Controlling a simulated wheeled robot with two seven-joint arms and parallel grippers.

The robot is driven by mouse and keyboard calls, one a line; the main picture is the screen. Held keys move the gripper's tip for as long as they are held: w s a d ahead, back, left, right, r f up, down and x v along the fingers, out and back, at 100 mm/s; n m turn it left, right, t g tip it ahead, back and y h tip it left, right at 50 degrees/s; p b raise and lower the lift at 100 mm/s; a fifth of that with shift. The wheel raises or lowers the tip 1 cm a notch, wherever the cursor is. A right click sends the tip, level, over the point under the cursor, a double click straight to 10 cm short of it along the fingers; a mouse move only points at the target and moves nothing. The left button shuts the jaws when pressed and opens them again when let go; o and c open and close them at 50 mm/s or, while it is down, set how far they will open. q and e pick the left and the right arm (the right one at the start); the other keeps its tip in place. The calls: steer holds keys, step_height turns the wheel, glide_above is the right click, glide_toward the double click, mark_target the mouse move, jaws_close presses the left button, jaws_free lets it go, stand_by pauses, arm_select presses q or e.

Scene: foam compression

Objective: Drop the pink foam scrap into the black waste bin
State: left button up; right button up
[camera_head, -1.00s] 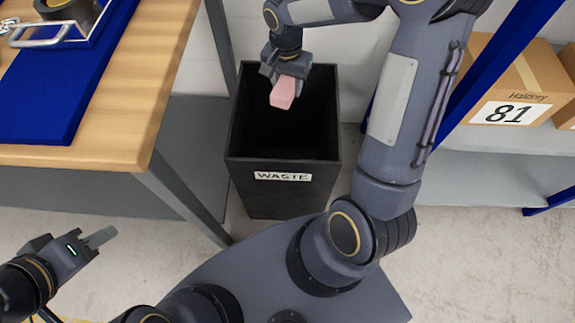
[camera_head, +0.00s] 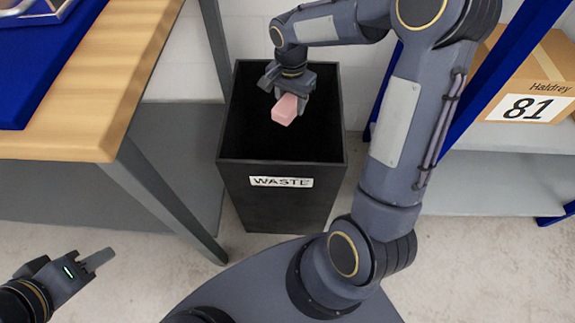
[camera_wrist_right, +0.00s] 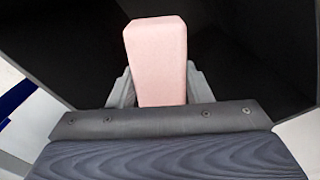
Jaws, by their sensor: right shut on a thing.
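The pink foam scrap (camera_head: 285,110) is a small block held in my right gripper (camera_head: 290,100), which is shut on it. The gripper and scrap are over the open top of the black waste bin (camera_head: 282,197), which bears a WASTE label. In the right wrist view the scrap (camera_wrist_right: 157,60) stands out between the two fingers, with the bin's dark inside (camera_wrist_right: 240,55) around it. My left gripper (camera_head: 98,259) is at the lower left, away from the bin; its finger gap cannot be made out.
A wooden table (camera_head: 105,85) with a blue mat (camera_head: 40,60) stands left of the bin, its leg (camera_head: 170,198) close by. At right, a blue-framed shelf (camera_head: 500,185) holds a cardboard box (camera_head: 530,85) marked 81. Pale floor (camera_head: 460,260) shows in front.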

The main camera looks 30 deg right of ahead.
steer(key=o, duration=1)
steer(key=shift+o, duration=0.2)
step_height(320, 180, up, 8)
steer(key=p, duration=0.3)
steer(key=shift+f, duration=0.1)
